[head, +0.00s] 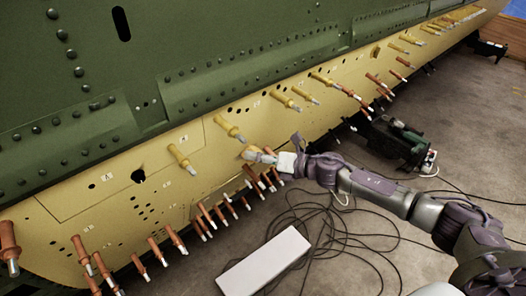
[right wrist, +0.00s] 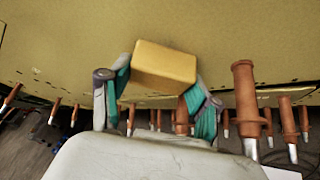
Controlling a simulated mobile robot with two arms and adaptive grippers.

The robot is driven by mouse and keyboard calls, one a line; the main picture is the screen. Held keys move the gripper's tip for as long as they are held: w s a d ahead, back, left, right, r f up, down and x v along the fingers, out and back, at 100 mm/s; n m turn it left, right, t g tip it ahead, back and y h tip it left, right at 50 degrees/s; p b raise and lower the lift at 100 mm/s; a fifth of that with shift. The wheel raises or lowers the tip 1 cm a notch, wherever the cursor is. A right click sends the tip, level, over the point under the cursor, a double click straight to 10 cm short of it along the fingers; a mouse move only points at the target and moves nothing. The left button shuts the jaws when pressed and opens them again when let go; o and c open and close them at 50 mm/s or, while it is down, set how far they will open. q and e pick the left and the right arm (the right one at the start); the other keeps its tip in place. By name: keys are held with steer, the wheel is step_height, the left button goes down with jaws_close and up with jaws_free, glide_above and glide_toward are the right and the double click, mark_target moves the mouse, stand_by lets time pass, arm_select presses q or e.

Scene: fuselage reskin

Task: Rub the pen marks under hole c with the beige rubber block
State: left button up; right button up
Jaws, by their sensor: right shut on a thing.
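My right gripper (head: 262,156) is shut on the beige rubber block (right wrist: 165,66). In the right wrist view the block sits between the two teal-padded fingers, its far face toward the yellow skin panel (right wrist: 75,45). In the head view the gripper is at the lower part of the yellow panel (head: 215,160), just right of a yellow fastener. The block is close to the panel; I cannot tell whether it touches. Small labels mark the panel, but I cannot read which is hole c. No pen marks can be made out. My left gripper is not in view.
Copper-coloured fasteners (head: 175,240) stick out along the panel's lower edge, several right below the gripper; one (right wrist: 245,100) stands close right of the fingers. Yellow fasteners (head: 285,100) stand higher up. A white box (head: 265,262) and loose black cables (head: 345,240) lie on the floor.

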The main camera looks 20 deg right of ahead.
mark_target(249, 161)
steer(key=shift+s+a+r, duration=0.1)
steer(key=shift+s+a, duration=0.2)
steer(key=shift+a, duration=0.5)
steer(key=shift+s+a+r+p, duration=0.1)
steer(key=shift+s+a+p, duration=0.15)
steer(key=shift+a+p, duration=0.5)
steer(key=shift+s+a+p, duration=0.2)
steer(key=shift+a+p, duration=0.05)
steer(key=shift+a, duration=0.35)
steer(key=shift+s+a+p, duration=0.2)
steer(key=shift+a+p, duration=0.05)
steer(key=shift+a, duration=0.3)
steer(key=shift+s+d+f, duration=0.1)
steer(key=shift+s+f, duration=0.2)
steer(key=shift+s, duration=0.15)
steer(key=s, duration=0.1)
steer(key=s+d+b, duration=0.1)
steer(key=s, duration=0.1)
steer(key=s+f, duration=0.1)
steer(key=shift+s+d+b, duration=0.25)
steer(key=shift+d+b, duration=0.05)
steer(key=shift+d, duration=0.1)
